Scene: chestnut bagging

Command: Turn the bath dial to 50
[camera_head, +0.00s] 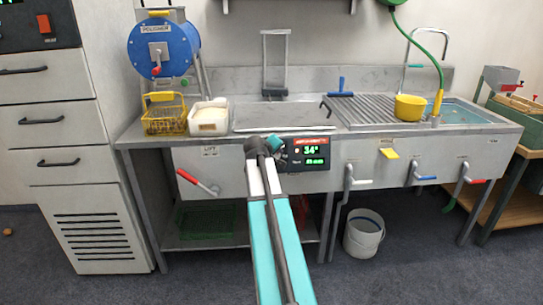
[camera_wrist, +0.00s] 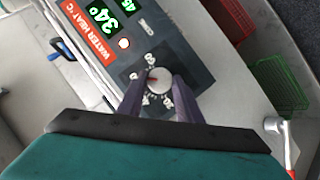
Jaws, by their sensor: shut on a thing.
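The water heat panel (camera_head: 310,153) is on the front of the steel sink unit and reads 34° in green digits. It also shows in the wrist view, where its display (camera_wrist: 113,14) is turned on its side. The bath dial (camera_wrist: 158,80) is a round pale knob with a red mark, ringed by white numbers. My gripper (camera_wrist: 157,92) is shut on the dial, with one dark finger on each side. In the head view my gripper (camera_head: 277,146) is at the panel's left edge, and my arm hides the dial.
Several taps, one with a blue handle (camera_head: 425,177), stick out on the right. A white bucket (camera_head: 364,232) stands on the floor. A yellow basket (camera_head: 165,115) and white tub (camera_head: 209,117) stand on the counter.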

